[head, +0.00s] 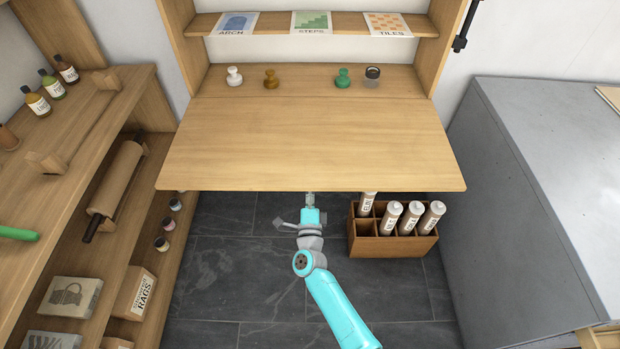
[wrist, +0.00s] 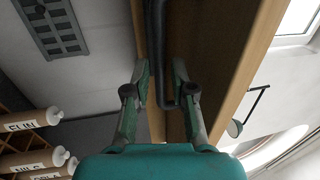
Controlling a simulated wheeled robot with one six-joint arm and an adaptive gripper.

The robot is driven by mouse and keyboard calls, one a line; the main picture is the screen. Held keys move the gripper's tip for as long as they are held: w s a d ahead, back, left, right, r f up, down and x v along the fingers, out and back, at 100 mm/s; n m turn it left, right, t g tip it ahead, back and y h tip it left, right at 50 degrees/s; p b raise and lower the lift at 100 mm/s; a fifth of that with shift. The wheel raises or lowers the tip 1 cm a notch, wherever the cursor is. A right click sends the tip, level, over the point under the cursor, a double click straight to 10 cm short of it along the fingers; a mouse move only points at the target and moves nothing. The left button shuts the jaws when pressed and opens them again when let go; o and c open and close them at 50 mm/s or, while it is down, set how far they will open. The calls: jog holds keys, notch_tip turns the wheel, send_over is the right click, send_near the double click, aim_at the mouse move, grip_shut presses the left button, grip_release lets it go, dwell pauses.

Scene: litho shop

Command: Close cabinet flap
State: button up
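The cabinet flap (head: 310,145) is a wide wooden panel. In the head view it is folded down and lies level in front of the cabinet (head: 178,40), its top bare. My gripper (head: 310,200) is below the flap's front edge, and its fingertips are hidden under the panel. In the wrist view my gripper (wrist: 162,75) is open, with one finger on either side of a dark bar handle (wrist: 157,40). The wooden flap also shows there (wrist: 230,75). I cannot tell whether the fingers touch the handle.
Several stamps, including a white one (head: 234,76), stand inside the cabinet, below a shelf with cards (head: 312,22). A wooden crate of tubes (head: 392,244) stands on the floor right of my gripper. A shelf unit (head: 95,130) is at left, a grey cabinet (head: 540,170) at right.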

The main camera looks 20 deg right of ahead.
jog(key=shift+x, duration=1.6)
grip_shut()
